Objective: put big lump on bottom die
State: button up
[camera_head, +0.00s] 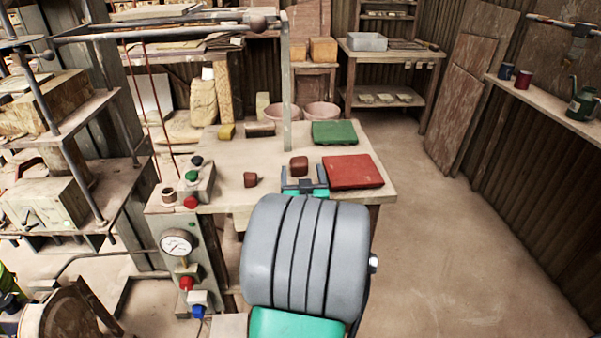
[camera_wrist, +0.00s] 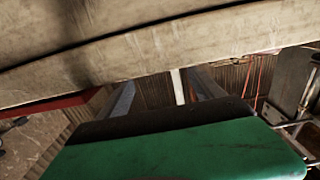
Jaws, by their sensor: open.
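Two brown lumps lie on the pale worktable (camera_head: 225,150) in the head view. The bigger-looking lump (camera_head: 299,166) is just beyond my gripper; the smaller one (camera_head: 250,180) is to its left. My gripper (camera_head: 305,186) is open at the table's near edge, its two fingers apart and pointing away from the camera. The wrist view shows the open fingers (camera_wrist: 165,88) with nothing between them; neither lump shows there. I cannot make out which part is the bottom die.
A red slab (camera_head: 353,172) lies right of my gripper, with a green slab (camera_head: 334,133) behind. A button box (camera_head: 195,183) stands at the table's left, above a pressure gauge (camera_head: 177,243). An overhead metal frame (camera_head: 287,80) spans the table. Floor at right is clear.

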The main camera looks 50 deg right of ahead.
aim_at(299, 169)
jog(key=x, duration=0.6)
jog(key=shift+w+d+p, duration=0.1)
jog(key=shift+w+p, duration=0.2)
jog(key=shift+w, duration=0.05)
jog(key=shift+c, duration=0.4)
grip_shut()
